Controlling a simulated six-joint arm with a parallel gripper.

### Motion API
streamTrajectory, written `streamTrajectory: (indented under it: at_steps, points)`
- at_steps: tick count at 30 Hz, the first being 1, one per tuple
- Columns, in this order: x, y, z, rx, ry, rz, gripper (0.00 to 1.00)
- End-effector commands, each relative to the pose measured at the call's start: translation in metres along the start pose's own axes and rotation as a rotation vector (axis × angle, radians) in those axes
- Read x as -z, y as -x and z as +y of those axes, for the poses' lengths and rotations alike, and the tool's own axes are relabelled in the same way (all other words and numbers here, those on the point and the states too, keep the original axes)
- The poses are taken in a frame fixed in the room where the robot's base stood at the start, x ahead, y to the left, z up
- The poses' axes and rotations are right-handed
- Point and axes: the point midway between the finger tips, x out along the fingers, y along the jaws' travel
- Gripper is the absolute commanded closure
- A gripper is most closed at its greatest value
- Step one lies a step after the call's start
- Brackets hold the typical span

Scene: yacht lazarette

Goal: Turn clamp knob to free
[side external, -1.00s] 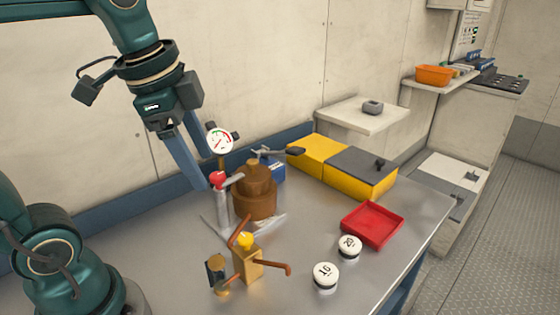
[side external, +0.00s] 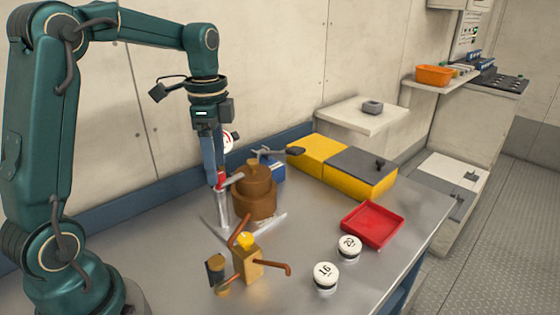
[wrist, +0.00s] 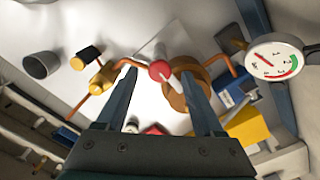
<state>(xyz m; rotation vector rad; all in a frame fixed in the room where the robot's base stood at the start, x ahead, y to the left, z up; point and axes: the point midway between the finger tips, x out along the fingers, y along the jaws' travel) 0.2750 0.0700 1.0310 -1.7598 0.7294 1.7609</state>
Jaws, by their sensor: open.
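A red knob (side external: 221,178) with a pale bar sits atop a silver post (side external: 222,208), beside a stacked brown cylinder (side external: 254,203). I take it to be the clamp knob; no label shows. In the wrist view, the red knob (wrist: 159,68) lies between my two fingers, with its pale bar slanting down to the right. My gripper (side external: 214,183) points straight down at the knob, fingers open and partly covering it in the side view. Whether a finger touches the knob, I cannot tell.
A round dial gauge (wrist: 275,62) stands close by on the right in the wrist view. A brass block (side external: 247,264) with copper pipes is in front. A yellow case (side external: 318,153), red tray (side external: 372,225) and two white-topped weights (side external: 325,275) lie right.

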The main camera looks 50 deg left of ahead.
Motion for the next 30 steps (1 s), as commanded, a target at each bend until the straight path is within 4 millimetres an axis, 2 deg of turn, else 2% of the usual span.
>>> streamTrajectory:
  at_steps: [6, 13, 14, 15, 19, 30]
  points:
    - [0.0, -0.015, 0.001, -0.001, 0.0, 0.0, 0.31]
    - [0.0, -0.016, 0.0, 0.001, 0.0, 0.0, 0.31]
    - [0.0, -0.015, 0.0, 0.001, 0.0, 0.0, 0.35]
    - [0.0, -0.015, 0.0, 0.001, 0.0, 0.0, 0.5]
    - [0.0, -0.015, 0.0, 0.001, 0.0, 0.0, 1.0]
    - [0.0, -0.015, 0.001, 0.0, 0.042, 0.001, 1.0]
